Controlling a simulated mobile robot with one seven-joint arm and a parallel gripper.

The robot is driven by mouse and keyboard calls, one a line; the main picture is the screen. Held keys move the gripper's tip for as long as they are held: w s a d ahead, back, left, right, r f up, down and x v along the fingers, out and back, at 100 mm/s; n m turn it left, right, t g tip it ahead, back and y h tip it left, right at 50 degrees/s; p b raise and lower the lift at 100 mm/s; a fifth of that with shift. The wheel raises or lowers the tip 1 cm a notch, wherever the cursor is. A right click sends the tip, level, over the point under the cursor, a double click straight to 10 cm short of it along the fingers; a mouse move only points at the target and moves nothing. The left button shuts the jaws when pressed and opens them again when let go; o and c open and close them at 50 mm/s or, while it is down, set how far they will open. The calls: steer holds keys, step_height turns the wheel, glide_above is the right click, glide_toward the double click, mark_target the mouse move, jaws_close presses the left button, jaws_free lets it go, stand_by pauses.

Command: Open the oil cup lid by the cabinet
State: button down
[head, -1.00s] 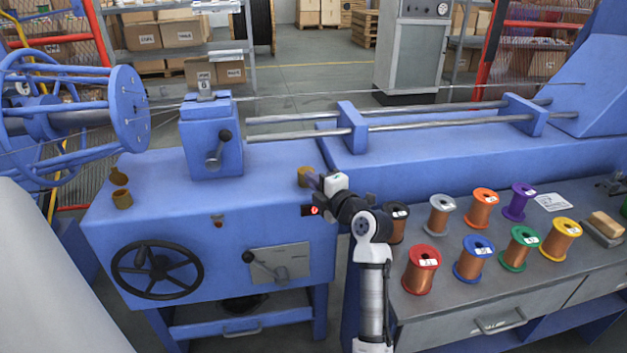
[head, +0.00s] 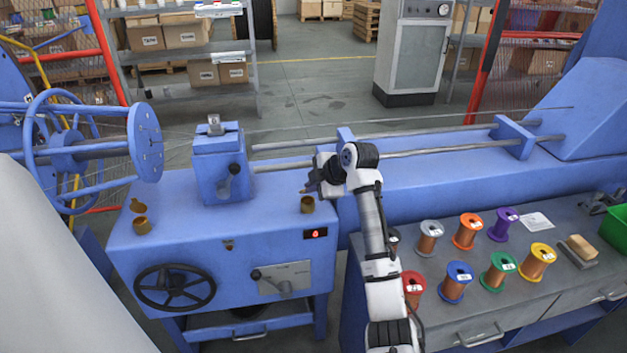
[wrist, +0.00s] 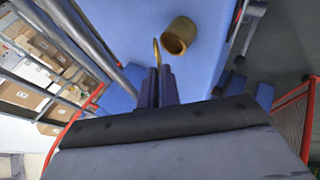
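The right brass oil cup (head: 307,204) stands on the blue machine top near its right end, the nearer cup to the grey cabinet (head: 412,50). In the wrist view the cup (wrist: 179,37) shows a dark round mouth, and its thin lid (wrist: 156,52) stands up edge-on beside it. My gripper (head: 309,187) is just above and behind this cup in the head view. Its fingers (wrist: 158,72) are together, tips close to the lid; I cannot tell whether they touch it. The left brass cup (head: 142,225) has its lid (head: 137,206) raised.
Several wire spools stand on the grey bench (head: 515,300) at right.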

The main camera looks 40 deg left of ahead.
steer(key=shift+w+a+r+m+g+h+p, duration=0.15)
steer(key=shift+w+a+r+g+h+p, duration=0.2)
steer(key=shift+h+p, duration=0.2)
steer(key=shift+w+a+r+m+g+h+p, duration=0.15)
steer(key=shift+a+r+g+h+p, duration=0.1)
steer(key=shift+r+g+h+p, duration=0.25)
steer(key=shift+w+a+m+g+h+p, duration=0.3)
steer(key=shift+w+a+g+h+p, duration=0.4)
steer(key=shift+h, duration=0.45)
steer(key=shift+a+f+g+h, duration=0.1)
steer(key=shift+a+g+h, duration=0.1)
steer(key=shift+g+h, duration=0.1)
steer(key=c, duration=1.6)
jaws_free()
steer(key=b+v, duration=0.1)
steer(key=v, duration=1.2)
steer(key=shift+d+r+b, duration=0.2)
steer(key=shift+r+b, duration=0.15)
steer(key=shift+b, duration=0.05)
